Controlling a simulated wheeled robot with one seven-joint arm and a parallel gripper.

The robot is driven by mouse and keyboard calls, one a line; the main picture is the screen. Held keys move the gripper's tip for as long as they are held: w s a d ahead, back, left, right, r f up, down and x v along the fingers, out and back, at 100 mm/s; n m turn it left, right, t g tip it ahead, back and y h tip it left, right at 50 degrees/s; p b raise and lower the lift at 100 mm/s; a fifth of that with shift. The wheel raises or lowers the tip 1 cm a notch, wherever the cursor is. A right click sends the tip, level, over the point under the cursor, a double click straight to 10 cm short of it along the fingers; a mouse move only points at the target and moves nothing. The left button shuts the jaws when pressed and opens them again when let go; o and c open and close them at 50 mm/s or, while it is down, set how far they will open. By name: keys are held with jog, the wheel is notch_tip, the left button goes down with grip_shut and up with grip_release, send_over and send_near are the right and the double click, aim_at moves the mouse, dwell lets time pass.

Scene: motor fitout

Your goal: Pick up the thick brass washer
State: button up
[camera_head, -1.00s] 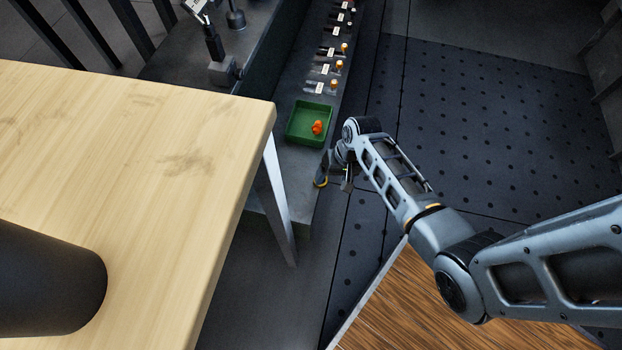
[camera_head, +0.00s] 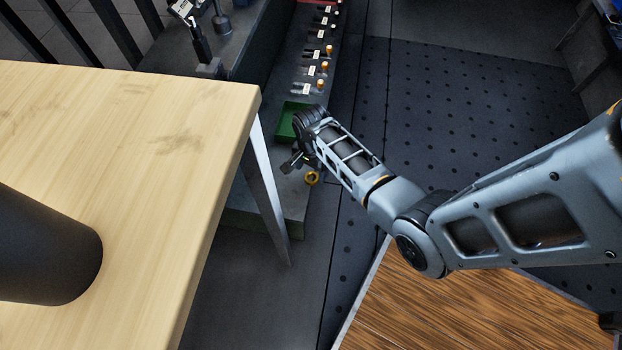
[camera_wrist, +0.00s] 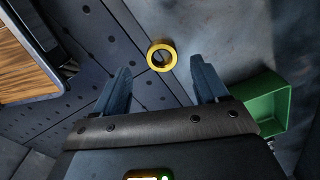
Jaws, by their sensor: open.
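The thick brass washer (camera_wrist: 150,58) is a yellow ring in the wrist view, lying flat on a dark grey surface near its edge. Its hole shows dark. In the head view the washer (camera_head: 312,184) lies near the front end of the long bench, just below my wrist. My gripper (camera_wrist: 160,82) is open and empty. In the wrist view its two fingers point toward the washer, which sits beyond the fingertips and between their lines, apart from both. In the head view my gripper (camera_head: 290,162) is partly hidden by my arm.
A wooden table (camera_head: 215,150) with a metal leg (camera_head: 268,200) stands at the left.

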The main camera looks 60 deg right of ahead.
aim_at(311, 180)
notch_tip(311, 180, down, 4)
jog(key=shift+w+f+b, duration=0.1)
jog(key=shift+f+b, duration=0.15)
jog(key=shift+b, duration=0.85)
jog(key=shift+r, duration=0.1)
jog(key=shift+c, duration=0.5)
jog(key=c, duration=1.1)
